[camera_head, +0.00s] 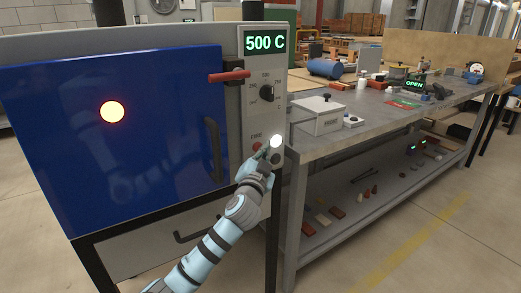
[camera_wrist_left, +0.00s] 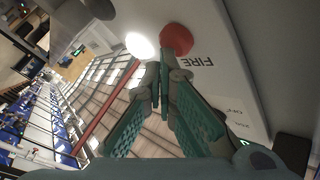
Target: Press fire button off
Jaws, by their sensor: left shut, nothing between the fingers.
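The red fire button (camera_head: 257,146) is on the light control panel (camera_head: 255,120) of the blue-doored furnace. It also shows in the left wrist view (camera_wrist_left: 177,38), beside the word FIRE. A bright white lamp (camera_head: 277,141) glows next to the button, and it shows in the wrist view too (camera_wrist_left: 139,45). My left gripper (camera_head: 264,158) is shut and empty. Its fingertips (camera_wrist_left: 160,72) are close to the button and lamp; I cannot tell whether they touch either. My right gripper is in neither view.
The furnace's blue door (camera_head: 150,150) has a glowing round window (camera_head: 112,111). A display (camera_head: 264,42) reads 500 C above a black knob (camera_head: 267,93) and a red lever (camera_head: 229,76). A metal workbench (camera_head: 370,130) with several objects stands to the right.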

